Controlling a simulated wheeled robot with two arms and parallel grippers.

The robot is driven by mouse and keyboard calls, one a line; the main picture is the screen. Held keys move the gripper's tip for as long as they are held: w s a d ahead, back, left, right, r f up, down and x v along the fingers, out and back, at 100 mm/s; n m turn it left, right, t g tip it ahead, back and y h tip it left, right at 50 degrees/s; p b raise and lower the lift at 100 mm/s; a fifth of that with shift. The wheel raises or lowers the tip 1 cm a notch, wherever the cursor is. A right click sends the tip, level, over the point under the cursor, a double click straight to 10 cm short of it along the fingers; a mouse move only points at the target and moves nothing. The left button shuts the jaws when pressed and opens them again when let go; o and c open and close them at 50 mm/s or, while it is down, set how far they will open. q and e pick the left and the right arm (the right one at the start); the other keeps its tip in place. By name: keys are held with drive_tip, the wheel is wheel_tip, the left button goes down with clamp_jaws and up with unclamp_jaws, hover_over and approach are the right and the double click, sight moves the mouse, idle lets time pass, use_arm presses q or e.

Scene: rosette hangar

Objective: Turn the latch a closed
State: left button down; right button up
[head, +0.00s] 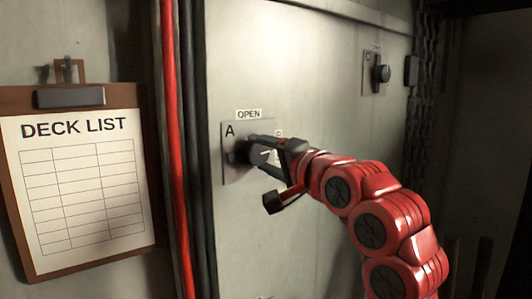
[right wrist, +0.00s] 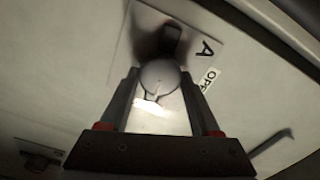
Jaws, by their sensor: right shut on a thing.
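Latch a is on a grey square plate (head: 229,174) marked "A", with an "OPEN" label (head: 248,114) above it. A second letter at the plate's right edge is partly covered, perhaps a "C". A dark part of the latch (head: 236,156) shows at the left of my right gripper (head: 256,150). In the right wrist view, my gripper's two fingers (right wrist: 160,82) are closed on a round grey knob (right wrist: 159,73). My left gripper is not in view.
A second latch (head: 381,73) sits on a plate at the upper right, beside a hanging chain (head: 425,110). A red pipe (head: 172,130) and dark cables run vertically left of the latch. A "DECK LIST" clipboard (head: 80,180) hangs at the left.

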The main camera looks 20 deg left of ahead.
drive_tip(key=shift+w+d+r+m, duration=0.2)
drive_tip(key=shift+d+m, duration=0.05)
drive_tip(key=shift+m, duration=0.45)
drive_tip(key=shift+f, duration=0.1)
